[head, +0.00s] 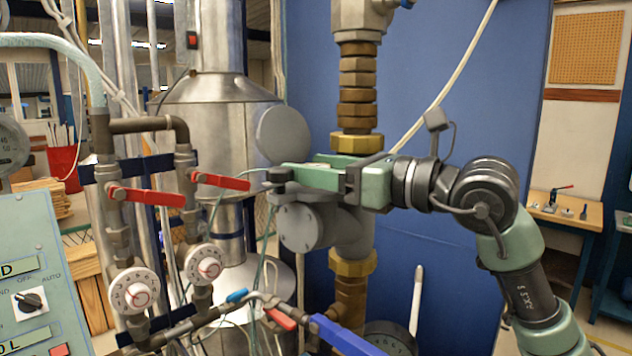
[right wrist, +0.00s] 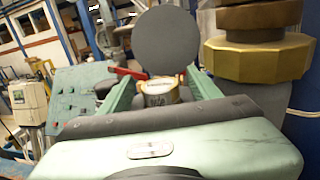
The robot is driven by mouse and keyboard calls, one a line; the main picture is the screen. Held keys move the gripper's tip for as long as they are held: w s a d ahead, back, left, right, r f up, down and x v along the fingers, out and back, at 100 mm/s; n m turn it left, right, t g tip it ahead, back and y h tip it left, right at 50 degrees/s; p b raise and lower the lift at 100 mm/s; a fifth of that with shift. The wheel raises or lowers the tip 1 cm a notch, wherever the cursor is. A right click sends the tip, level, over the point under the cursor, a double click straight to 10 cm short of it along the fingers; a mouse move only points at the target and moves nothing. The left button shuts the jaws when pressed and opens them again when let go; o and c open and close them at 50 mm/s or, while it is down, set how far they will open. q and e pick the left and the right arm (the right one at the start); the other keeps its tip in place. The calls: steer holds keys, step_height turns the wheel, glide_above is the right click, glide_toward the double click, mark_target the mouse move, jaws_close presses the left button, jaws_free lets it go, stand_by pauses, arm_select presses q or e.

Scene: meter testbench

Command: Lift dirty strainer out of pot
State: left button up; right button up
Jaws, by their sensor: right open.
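The pot is a grey pipe-mounted body (head: 345,232) with a round flange on its lower left side. A round grey disc, apparently its lid, stands raised above it in the head view (head: 284,135) and in the right wrist view (right wrist: 164,42). My right gripper (head: 281,181) lies across the pot's top from the right, fingers pointing left. In the right wrist view, its fingers (right wrist: 159,90) are open, one on each side of a yellowish, ring-like piece (right wrist: 158,88), probably the strainer. Gripper parts hide most of it, and I cannot tell whether they touch. My left gripper is out of view.
A brass-fitted vertical pipe (head: 357,95) rises just behind the gripper. Red-handled valves (head: 147,196) and white dials (head: 134,291) stand to the left. A blue handle (head: 343,338) lies below. A blue panel (head: 470,75) backs the pipe.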

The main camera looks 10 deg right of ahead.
jaws_close()
steer(key=shift+r, duration=0.1)
